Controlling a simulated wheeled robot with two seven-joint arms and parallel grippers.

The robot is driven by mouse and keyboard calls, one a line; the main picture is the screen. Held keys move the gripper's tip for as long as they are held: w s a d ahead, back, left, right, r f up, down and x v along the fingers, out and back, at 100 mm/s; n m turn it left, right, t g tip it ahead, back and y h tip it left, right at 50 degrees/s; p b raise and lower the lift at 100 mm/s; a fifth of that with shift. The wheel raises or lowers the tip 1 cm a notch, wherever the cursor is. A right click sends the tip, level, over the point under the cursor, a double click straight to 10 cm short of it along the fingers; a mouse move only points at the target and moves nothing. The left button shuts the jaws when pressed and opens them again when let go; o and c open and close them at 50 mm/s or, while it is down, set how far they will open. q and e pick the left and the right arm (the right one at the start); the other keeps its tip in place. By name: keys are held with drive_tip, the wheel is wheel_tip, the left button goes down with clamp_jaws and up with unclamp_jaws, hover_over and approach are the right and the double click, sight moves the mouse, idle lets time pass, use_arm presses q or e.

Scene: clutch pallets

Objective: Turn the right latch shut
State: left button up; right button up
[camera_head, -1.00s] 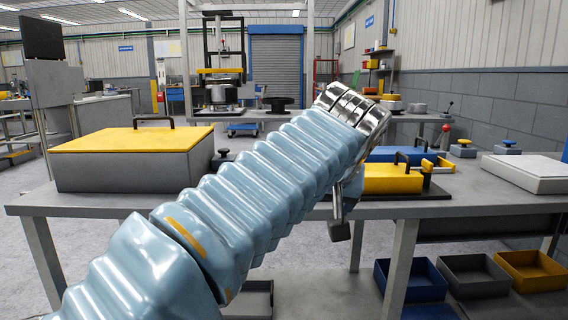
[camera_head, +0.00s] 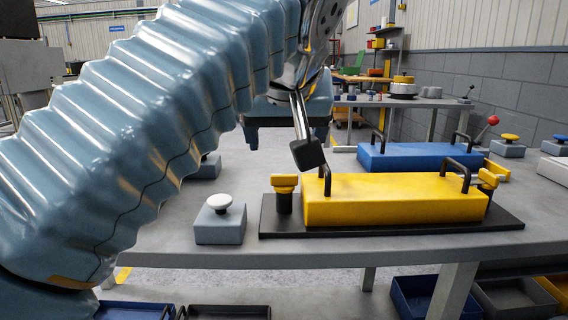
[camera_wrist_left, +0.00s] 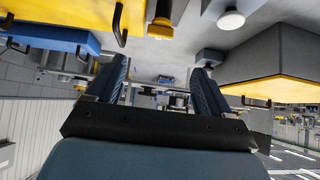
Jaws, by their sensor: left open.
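The yellow box (camera_head: 395,200), with two black handles, sits on a black base plate (camera_head: 380,229) on the table. The right latch, a yellow knob (camera_head: 488,178), is at the box's right end, partly behind a handle. The left latch, another yellow knob (camera_head: 285,183) on a dark post, stands at the left end. My left gripper (camera_head: 307,152) hangs above the box's left end, left of and well apart from the right latch. In the left wrist view my left gripper (camera_wrist_left: 160,77) is open with nothing between its fingers. My right gripper is out of view.
A blue box (camera_head: 415,156) with black handles lies behind the yellow one. A grey block with a white button (camera_head: 220,222) stands left of the plate. A yellow-button block (camera_head: 508,147) is at the right. The front table edge is clear.

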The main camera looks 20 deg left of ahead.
sight(284, 175)
use_arm(q)
drive_tip(key=x, duration=1.3)
drive_tip(key=shift+w+a+f, duration=0.1)
drive_tip(key=shift+w+f, duration=0.15)
drive_tip(key=shift+w, duration=0.05)
drive_tip(key=c, duration=1)
drive_tip(key=shift+c, duration=0.2)
